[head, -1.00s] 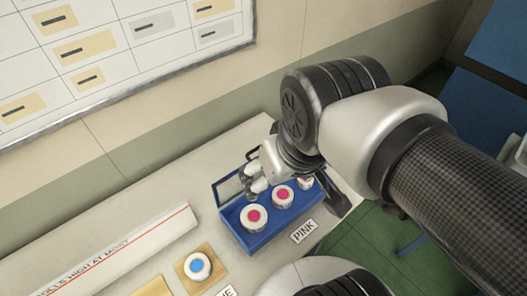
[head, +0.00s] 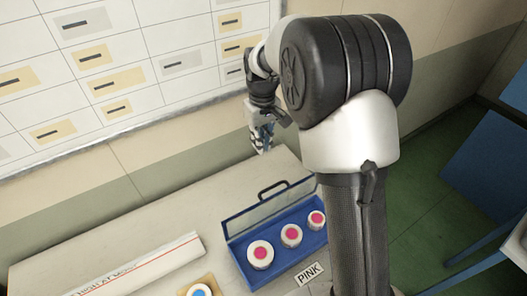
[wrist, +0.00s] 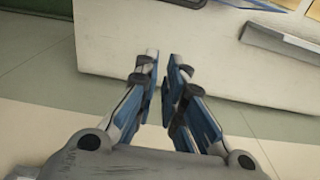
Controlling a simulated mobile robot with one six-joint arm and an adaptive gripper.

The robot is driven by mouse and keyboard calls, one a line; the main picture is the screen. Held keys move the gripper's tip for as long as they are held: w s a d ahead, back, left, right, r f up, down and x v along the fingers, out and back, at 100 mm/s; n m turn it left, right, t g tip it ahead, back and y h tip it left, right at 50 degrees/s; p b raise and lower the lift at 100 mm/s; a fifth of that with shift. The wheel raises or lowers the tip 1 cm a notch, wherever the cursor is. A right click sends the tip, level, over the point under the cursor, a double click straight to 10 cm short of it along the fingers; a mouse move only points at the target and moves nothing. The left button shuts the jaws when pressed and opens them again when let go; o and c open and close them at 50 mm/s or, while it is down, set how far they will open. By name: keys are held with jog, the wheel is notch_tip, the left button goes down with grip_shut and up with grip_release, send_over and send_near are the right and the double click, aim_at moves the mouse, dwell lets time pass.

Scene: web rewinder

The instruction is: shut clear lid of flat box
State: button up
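The flat blue box (head: 289,262) sits on the pale bench with its long side toward the view. Its clear lid (head: 266,208) stands open, tilted up along the box's back edge, with a dark handle (head: 272,189) on its top edge. Several white rolls with pink centres stand in the box, including the largest roll (head: 260,254) at the left. My gripper (head: 262,148) is above and behind the box, apart from the lid and pointing down. In the wrist view my gripper (wrist: 164,62) shows a narrow gap between its fingertips, with nothing held.
A "PINK" label (head: 309,273) lies in front of the box. A long white strip (head: 140,266) with a red line lies at the left, and a blue-centred roll (head: 199,291) is at the bottom. The wall with the card board (head: 150,75) rises close behind the bench (head: 150,215).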

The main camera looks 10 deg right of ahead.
jog(key=shift+w+f, duration=0.1)
jog(key=shift+f, duration=0.25)
grip_shut()
jog(key=s+f+b, duration=0.2)
jog(key=s+f, duration=0.1)
jog(key=f, duration=0.7)
jog(key=shift+s+d+f+b, duration=0.25)
jog(key=shift+d+f+b, duration=0.05)
jog(key=shift+d, duration=0.15)
